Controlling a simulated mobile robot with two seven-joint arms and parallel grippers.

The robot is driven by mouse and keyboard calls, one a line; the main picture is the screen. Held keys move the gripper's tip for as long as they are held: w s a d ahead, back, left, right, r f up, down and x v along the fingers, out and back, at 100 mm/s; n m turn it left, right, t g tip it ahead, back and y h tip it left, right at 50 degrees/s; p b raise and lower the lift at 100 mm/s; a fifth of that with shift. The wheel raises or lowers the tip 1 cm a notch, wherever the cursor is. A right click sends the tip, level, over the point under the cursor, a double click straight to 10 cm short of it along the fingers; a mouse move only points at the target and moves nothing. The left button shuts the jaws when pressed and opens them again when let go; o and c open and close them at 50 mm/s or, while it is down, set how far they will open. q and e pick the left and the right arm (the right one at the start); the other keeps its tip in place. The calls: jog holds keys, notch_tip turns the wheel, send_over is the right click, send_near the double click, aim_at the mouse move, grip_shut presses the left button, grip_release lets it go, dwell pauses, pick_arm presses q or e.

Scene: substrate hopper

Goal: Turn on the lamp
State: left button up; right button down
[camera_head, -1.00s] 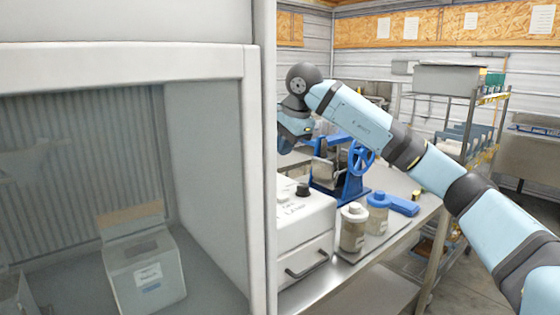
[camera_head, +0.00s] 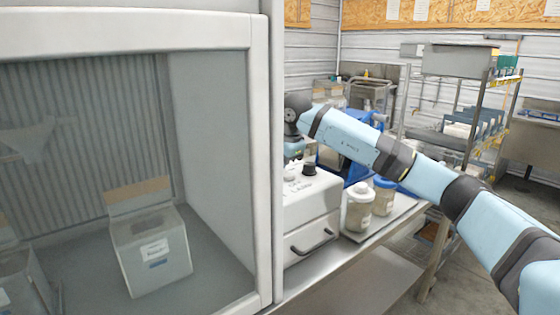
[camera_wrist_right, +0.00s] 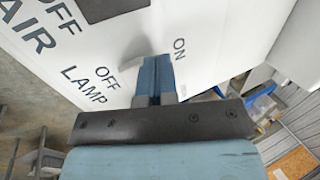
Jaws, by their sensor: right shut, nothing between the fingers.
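The lamp's control is on a white box (camera_head: 318,205) with LAMP lettering, beside the glass-fronted cabinet. The wrist view shows its white panel (camera_wrist_right: 215,30) close up, with OFF and LAMP printed left of the fingers and ON to their right. My right gripper (camera_wrist_right: 155,68) is shut and empty, its fingertips at the panel between OFF and ON. In the head view my right wrist is above the back of the box. My left gripper is not in view.
The cabinet's white frame (camera_head: 262,170) stands close on the left of the box. A black knob (camera_head: 309,169) is on top of the box. Blue equipment (camera_head: 358,172) is behind.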

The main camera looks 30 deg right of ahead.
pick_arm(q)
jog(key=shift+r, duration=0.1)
pick_arm(e)
jog(key=shift+w+g+p, duration=0.2)
jog(key=shift+g+p, duration=0.1)
jog(key=shift+p, duration=0.65)
jog(key=shift+f, duration=0.25)
jog(key=shift+s+d+r, duration=0.1)
jog(key=shift+s+r, duration=0.1)
jog(key=shift+s, duration=0.45)
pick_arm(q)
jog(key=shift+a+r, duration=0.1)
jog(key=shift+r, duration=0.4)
pick_arm(e)
jog(key=shift+s, duration=0.1)
